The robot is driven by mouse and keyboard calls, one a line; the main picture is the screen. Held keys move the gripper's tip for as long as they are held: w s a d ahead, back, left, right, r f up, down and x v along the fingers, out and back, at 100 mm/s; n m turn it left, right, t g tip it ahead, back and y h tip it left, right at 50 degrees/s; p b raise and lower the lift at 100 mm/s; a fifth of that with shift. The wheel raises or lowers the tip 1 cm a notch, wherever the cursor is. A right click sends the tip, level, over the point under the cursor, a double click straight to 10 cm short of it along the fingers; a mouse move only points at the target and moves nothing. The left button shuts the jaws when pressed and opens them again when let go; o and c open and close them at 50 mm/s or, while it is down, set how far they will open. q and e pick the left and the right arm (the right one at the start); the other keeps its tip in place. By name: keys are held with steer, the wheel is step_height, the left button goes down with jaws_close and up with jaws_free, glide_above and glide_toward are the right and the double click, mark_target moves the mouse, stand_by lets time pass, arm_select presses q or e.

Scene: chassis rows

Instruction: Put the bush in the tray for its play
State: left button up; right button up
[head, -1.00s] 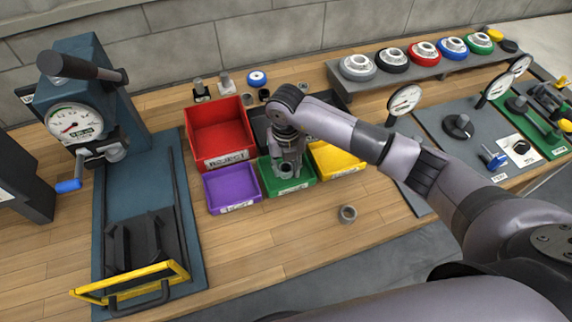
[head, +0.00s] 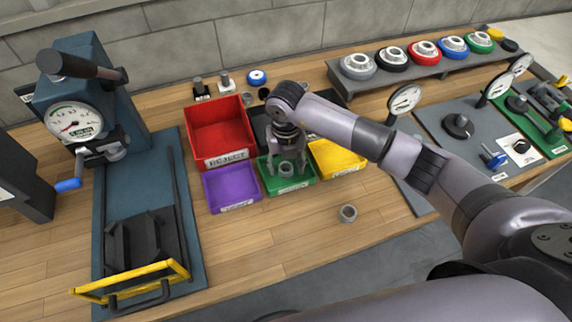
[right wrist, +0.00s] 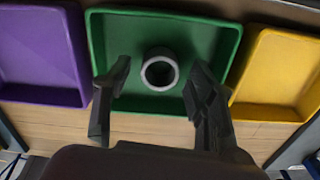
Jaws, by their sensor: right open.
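A grey ring-shaped bush (head: 286,170) sits in the green tray (head: 301,184), between the purple and yellow trays. In the right wrist view the bush (right wrist: 160,71) stands inside the green tray (right wrist: 214,38), its bore facing the camera. My right gripper (head: 287,166) is above the green tray. In the right wrist view its two fingers (right wrist: 160,92) are spread wide on either side of the bush, with clear gaps to it. My left gripper is not in view.
A purple tray (head: 213,191) and a yellow tray (head: 350,166) flank the green one. A red REJECT bin (head: 218,126) stands behind. A press (head: 80,100) is at left, dial gauges (head: 405,99) at right. The front bench is mostly clear.

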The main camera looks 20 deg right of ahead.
step_height(320, 180, up, 12)
steer(key=b, duration=0.2)
steer(key=shift+f, duration=0.25)
